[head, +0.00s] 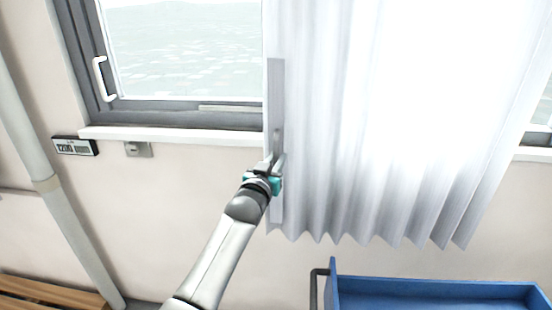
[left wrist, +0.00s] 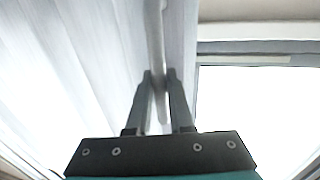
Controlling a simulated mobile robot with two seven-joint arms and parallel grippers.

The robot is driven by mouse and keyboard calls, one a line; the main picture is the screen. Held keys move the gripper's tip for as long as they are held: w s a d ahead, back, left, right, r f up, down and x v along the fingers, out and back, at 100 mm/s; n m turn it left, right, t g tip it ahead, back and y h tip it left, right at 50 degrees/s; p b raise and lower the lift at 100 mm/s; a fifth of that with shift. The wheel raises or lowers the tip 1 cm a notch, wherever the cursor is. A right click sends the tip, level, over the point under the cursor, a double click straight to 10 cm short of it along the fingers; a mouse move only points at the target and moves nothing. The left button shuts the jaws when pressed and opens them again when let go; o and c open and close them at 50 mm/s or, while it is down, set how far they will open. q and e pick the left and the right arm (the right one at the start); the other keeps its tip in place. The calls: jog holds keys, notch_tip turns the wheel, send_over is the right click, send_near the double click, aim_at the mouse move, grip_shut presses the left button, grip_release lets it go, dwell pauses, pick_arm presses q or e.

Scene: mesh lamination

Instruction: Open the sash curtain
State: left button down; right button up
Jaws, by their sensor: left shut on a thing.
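The white pleated curtain (head: 380,130) hangs over the right part of the window, and the window's left part is bare. A grey edge bar (head: 276,85) runs down the curtain's left side and carries a handle (head: 277,137). My left gripper (head: 276,158) is at the lower part of this bar, shut on the handle. In the left wrist view, the fingers (left wrist: 158,82) close around the pale handle (left wrist: 155,35), with curtain folds (left wrist: 65,70) to the left. The exact contact is small and partly blurred. My right gripper is not in view.
The grey window frame (head: 180,116) with a white latch handle (head: 100,78) is at left, above a white sill (head: 175,136). A blue cart (head: 440,292) stands below right, a wooden bench (head: 50,292) at lower left.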

pick_arm(q)
jog(key=shift+d, duration=0.4)
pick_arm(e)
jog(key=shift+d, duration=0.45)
pick_arm(q)
jog(key=c, duration=0.8)
grip_release()
jog(key=shift+s+a, duration=0.1)
jog(key=shift+s, duration=0.05)
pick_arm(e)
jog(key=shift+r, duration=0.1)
pick_arm(q)
jog(key=p+v, duration=0.1)
jog(key=v, duration=1.4)
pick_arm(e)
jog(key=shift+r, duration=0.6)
